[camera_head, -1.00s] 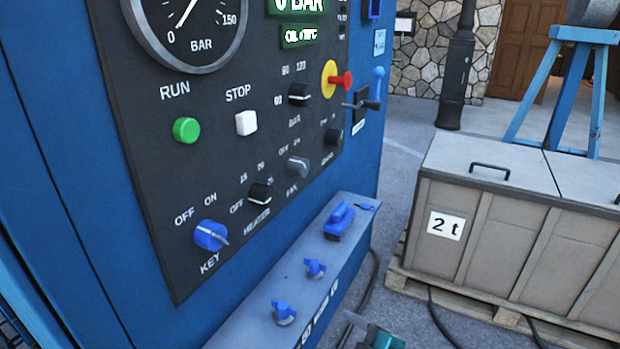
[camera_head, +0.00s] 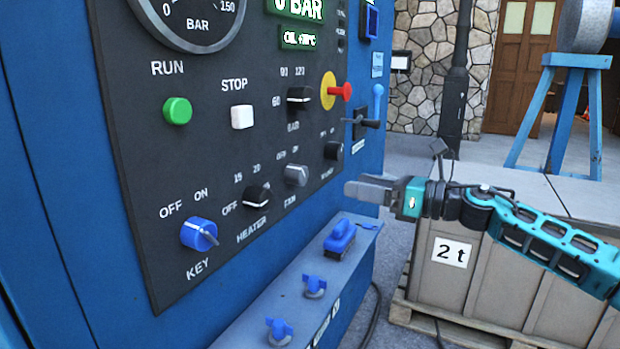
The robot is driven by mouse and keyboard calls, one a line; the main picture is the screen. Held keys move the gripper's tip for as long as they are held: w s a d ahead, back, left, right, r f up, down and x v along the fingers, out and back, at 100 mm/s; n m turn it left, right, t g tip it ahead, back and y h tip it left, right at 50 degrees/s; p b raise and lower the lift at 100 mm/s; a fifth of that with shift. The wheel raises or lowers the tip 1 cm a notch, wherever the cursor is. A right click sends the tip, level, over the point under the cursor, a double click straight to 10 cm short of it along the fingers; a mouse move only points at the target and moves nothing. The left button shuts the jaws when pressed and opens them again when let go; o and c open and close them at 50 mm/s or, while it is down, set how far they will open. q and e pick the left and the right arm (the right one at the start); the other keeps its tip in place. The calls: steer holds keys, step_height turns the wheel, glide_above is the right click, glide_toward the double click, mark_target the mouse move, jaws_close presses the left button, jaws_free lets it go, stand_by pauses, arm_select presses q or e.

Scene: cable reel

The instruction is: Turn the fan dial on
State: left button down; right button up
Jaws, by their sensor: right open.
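The fan dial (camera_head: 296,174) is a grey knob low on the dark control panel (camera_head: 240,60), with the label FAN under it and OFF and ON marks above. It sits between the black heater dial (camera_head: 257,196) and another small black dial (camera_head: 333,150). My right gripper (camera_head: 352,190) is to the right of the fan dial, apart from it, with its fingers pointing left toward the panel. Its jaws are open and nothing shows between them. My left gripper is not in view.
A blue key switch (camera_head: 199,233) is at the lower left of the panel. A grey ledge (camera_head: 300,290) with blue valve handles juts out below. A red and yellow emergency stop (camera_head: 335,91) sits above right. A crate marked 2 t (camera_head: 480,285) stands at right.

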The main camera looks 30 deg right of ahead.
mark_target(305, 175)
steer(key=p+x, duration=0.2)
steer(key=x, duration=0.8)
steer(key=shift+w+r+p, duration=0.1)
steer(key=shift+w+p, duration=0.05)
steer(key=shift+p, duration=0.2)
steer(key=shift+x, duration=0.75)
steer(key=c, duration=1.1)
steer(key=shift+o, duration=0.2)
